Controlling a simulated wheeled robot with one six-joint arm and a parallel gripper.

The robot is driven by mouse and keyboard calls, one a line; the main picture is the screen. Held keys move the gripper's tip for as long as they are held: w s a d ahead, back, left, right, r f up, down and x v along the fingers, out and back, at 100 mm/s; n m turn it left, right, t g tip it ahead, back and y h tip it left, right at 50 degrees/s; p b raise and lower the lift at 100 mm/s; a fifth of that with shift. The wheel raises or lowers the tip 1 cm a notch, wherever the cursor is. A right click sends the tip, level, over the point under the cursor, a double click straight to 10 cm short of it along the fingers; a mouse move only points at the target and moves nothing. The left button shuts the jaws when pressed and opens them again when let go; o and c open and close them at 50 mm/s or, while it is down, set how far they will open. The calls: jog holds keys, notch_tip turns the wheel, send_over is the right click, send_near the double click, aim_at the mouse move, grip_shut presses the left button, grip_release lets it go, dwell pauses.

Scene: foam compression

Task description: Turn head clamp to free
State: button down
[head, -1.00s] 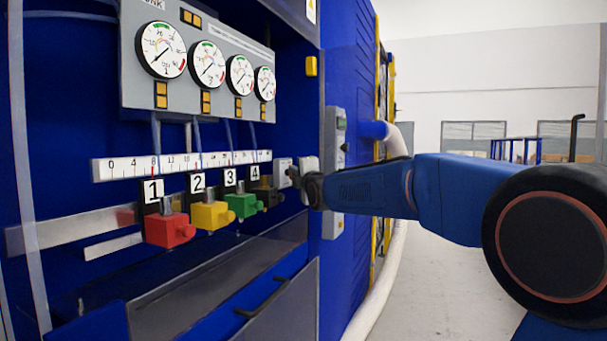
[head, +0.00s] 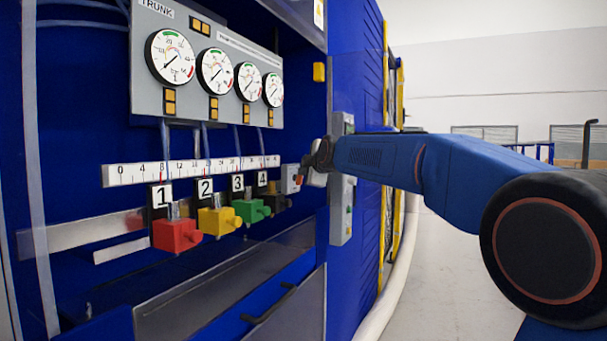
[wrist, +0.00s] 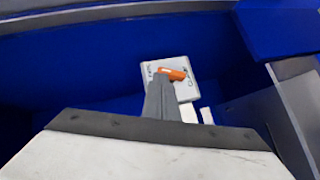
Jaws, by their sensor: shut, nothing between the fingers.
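The head clamp is a small light plate with an orange lever (wrist: 174,74) on its face; in the head view the plate (head: 289,179) sits just right of the black block numbered 4. The plate carries small dark lettering on both sides of the lever, too small to read surely. The lever lies roughly sideways in the wrist view, slightly tilted. My gripper (wrist: 160,84) is shut and empty, its fingertips overlapping the lever's left part in that view. I cannot tell whether they touch it. In the head view my gripper (head: 307,163) is at the plate's upper right.
Red (head: 177,235), yellow (head: 219,221) and green (head: 252,210) blocks sit on a rail left of the plate, under a white scale (head: 190,171). Several gauges hang above. A grey control strip (head: 342,213) stands right of the plate, on the blue cabinet's edge.

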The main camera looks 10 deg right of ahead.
jog(key=shift+w+d+r+m+g+y, duration=0.1)
jog(key=shift+r+m+g+y, duration=0.05)
jog(key=shift+m+g, duration=0.3)
jog(key=shift+w+r+m+g+y, duration=0.15)
jog(key=shift+m+g, duration=0.1)
jog(key=shift+g, duration=0.3)
jog(key=shift+w+d+r, duration=0.15)
jog(key=shift+w+d, duration=0.05)
jog(key=shift+r, duration=0.15)
jog(key=shift+r, duration=0.65)
